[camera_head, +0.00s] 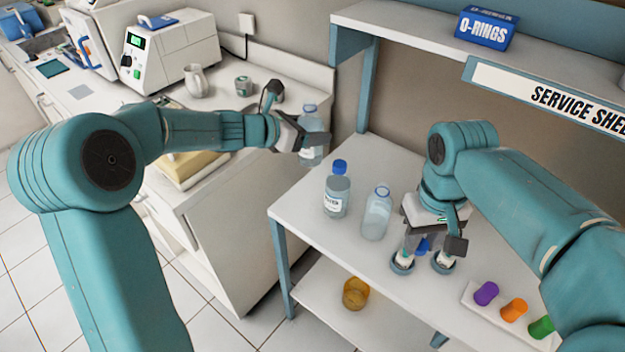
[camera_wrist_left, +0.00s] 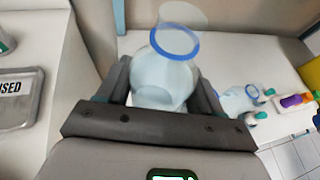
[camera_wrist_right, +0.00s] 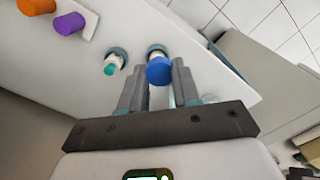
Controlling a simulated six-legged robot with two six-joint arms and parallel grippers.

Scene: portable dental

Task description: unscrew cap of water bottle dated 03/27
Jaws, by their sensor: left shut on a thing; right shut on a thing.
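My left gripper (camera_head: 300,138) is shut on a clear water bottle (camera_head: 312,152) and holds it upright off the shelf's left side. In the left wrist view this bottle (camera_wrist_left: 160,85) has a blue ring and a clear neck with no blue cap on it. My right gripper (camera_head: 425,238) is shut on a blue cap (camera_wrist_right: 159,70), low over the shelf. A labelled bottle with a blue cap (camera_head: 336,195) and a clear bottle with a blue ring and no cap (camera_head: 376,216) stand between the grippers. I cannot read any date.
Two small teal-rimmed pieces (camera_head: 443,262) stand on the white shelf (camera_head: 300,212) close under the right gripper. Purple (camera_head: 486,293), orange (camera_head: 514,310) and green (camera_head: 541,327) pieces sit at right. An amber jar (camera_head: 355,293) is below. An upper shelf (camera_head: 400,20) overhangs.

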